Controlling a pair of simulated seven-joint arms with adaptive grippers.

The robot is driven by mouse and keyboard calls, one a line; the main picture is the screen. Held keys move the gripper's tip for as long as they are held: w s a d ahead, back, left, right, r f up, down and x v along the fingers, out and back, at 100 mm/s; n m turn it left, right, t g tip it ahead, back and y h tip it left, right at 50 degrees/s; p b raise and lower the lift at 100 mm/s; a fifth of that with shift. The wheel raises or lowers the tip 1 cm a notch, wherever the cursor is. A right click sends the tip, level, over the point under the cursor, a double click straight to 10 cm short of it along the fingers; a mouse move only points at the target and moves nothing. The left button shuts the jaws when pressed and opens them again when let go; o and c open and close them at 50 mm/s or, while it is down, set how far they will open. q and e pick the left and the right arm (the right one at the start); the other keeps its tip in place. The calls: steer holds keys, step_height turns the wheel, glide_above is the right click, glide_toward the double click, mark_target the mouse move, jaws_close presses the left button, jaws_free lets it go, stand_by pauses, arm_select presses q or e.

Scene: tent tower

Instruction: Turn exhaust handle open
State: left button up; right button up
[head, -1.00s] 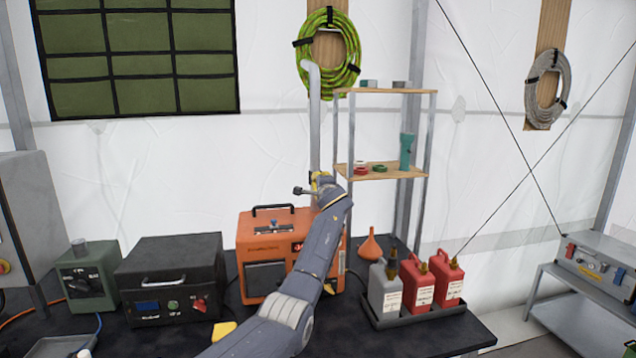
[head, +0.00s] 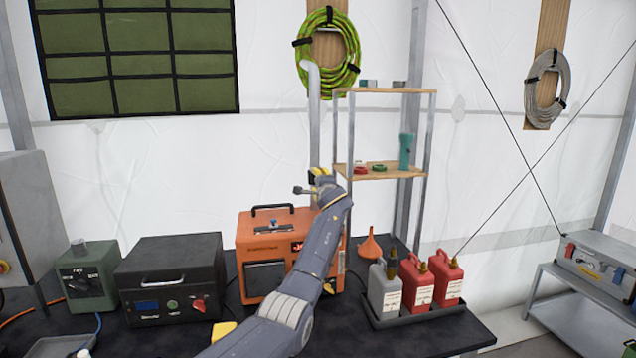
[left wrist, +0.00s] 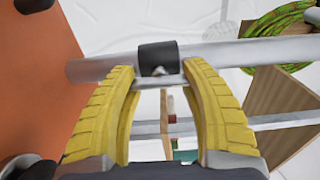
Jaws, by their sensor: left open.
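The grey exhaust pipe (head: 315,110) rises upright behind the orange generator (head: 262,238), and its top bends to the left. In the left wrist view the pipe (left wrist: 90,70) runs across the picture. A black-ended exhaust handle (left wrist: 158,57) with a metal bar lies at the pipe, between my fingertips. My left gripper (left wrist: 160,72) is open, with one yellow finger on each side of the handle; I cannot tell whether they touch it. In the head view my left gripper (head: 319,178) is at the pipe above the generator, and the handle is hidden there. My right gripper is not in view.
A shelf rack (head: 390,174) stands close right of the pipe. A funnel (head: 370,247) and a tray of fuel cans (head: 418,285) are right of the generator. A black box (head: 170,280) and a green unit (head: 88,279) stand left. A coiled hose (head: 347,60) hangs behind.

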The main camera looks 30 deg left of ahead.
arm_select(q)
steer(key=o, duration=0.4)
steer(key=shift+w+d+r, duration=0.1)
steer(key=shift+d+r, duration=0.05)
steer(key=shift+d, duration=0.1)
steer(key=shift+o, duration=1.4)
steer(key=shift+a, duration=0.15)
steer(key=v, duration=1.2)
